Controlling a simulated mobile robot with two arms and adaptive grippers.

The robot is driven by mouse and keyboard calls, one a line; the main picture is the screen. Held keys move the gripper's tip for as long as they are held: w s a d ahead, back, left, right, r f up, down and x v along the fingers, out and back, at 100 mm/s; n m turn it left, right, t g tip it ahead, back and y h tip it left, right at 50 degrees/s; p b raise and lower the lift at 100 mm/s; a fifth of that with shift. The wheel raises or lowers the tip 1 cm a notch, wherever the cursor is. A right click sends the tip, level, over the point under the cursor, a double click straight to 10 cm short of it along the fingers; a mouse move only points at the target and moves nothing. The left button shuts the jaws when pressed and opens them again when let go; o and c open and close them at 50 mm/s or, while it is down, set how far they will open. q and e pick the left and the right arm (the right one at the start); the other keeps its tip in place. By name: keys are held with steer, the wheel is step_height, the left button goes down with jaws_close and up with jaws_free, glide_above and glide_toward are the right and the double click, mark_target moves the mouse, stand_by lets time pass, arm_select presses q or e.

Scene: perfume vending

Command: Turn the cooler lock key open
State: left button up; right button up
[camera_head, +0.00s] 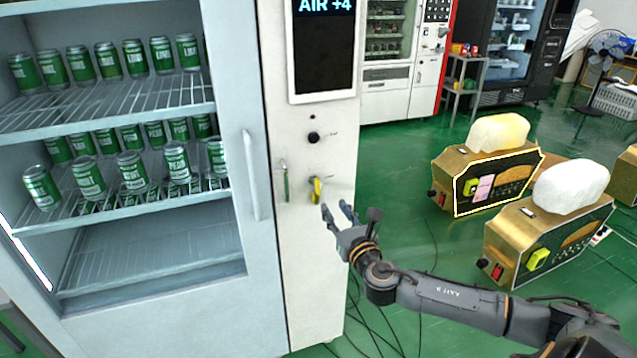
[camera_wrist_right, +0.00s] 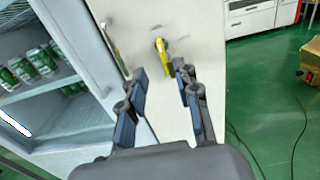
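The cooler lock key (camera_head: 316,189) is yellow and sticks out of the cooler's pale front panel (camera_head: 308,260). It also shows in the right wrist view (camera_wrist_right: 162,47), just beyond the fingertips. My right gripper (camera_head: 335,209) is in front of the panel, a little below and to the right of the key. In the right wrist view my right gripper (camera_wrist_right: 158,72) is open and empty, its two fingers apart on either side of the space below the key. I see no contact with the key. My left gripper is in neither view.
A green-and-metal handle (camera_head: 284,183) is left of the key, and a black knob (camera_head: 313,137) is above it. The cooler door with its long handle (camera_head: 251,175) is at the left, with green cans inside. Gold machines (camera_head: 485,178) stand on the green floor at the right.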

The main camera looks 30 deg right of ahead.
mark_target(320, 187)
steer(key=p+x, duration=0.1)
steer(key=x, duration=1.1)
steer(key=shift+w+d+f, duration=0.1)
steer(key=shift+w, duration=0.25)
jaws_close()
